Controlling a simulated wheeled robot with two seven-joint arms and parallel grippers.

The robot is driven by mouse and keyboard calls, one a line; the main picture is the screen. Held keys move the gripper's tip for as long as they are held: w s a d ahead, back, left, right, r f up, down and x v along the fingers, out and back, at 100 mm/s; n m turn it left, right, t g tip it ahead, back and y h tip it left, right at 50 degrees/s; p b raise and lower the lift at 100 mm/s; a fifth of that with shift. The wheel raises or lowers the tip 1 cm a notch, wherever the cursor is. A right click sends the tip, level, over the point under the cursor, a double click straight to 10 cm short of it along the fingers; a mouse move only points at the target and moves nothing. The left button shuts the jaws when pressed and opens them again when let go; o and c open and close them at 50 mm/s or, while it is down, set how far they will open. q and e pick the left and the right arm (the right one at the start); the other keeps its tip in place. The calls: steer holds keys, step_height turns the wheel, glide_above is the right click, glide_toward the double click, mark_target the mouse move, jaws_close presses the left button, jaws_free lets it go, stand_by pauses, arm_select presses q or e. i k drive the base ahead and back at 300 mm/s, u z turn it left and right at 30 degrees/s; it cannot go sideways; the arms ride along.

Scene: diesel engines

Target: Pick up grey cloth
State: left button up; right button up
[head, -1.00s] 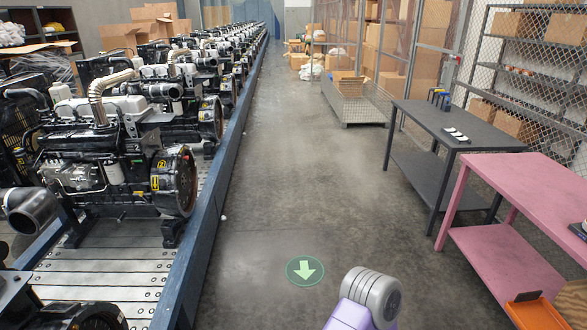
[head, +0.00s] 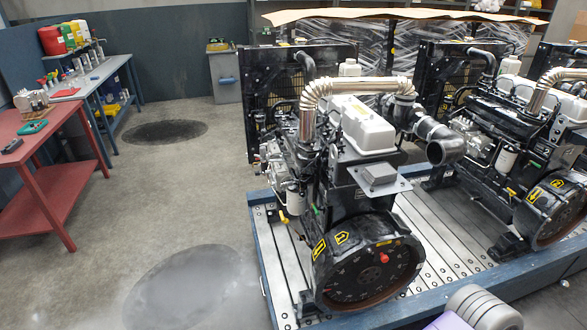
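I cannot make out a grey cloth in the head view. A red table (head: 62,190) at the left bears small items: a dark hand-sized item (head: 12,146), a green-and-dark item (head: 33,127) and a small cluster of containers (head: 30,102); none is clearly a cloth. Neither of my grippers is in view. Only a grey and purple part of my own arm shows at the bottom right edge.
Diesel engines (head: 350,190) stand on a blue-edged slatted platform (head: 435,238) from centre to right. A blue workbench (head: 105,72) with tools and coloured cans is behind the red table. A grey bin (head: 226,75) stands at the back. Floor between is clear, with dark oval patches.

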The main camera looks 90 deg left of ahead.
mark_target(375, 175)
steer(key=u, duration=2.25)
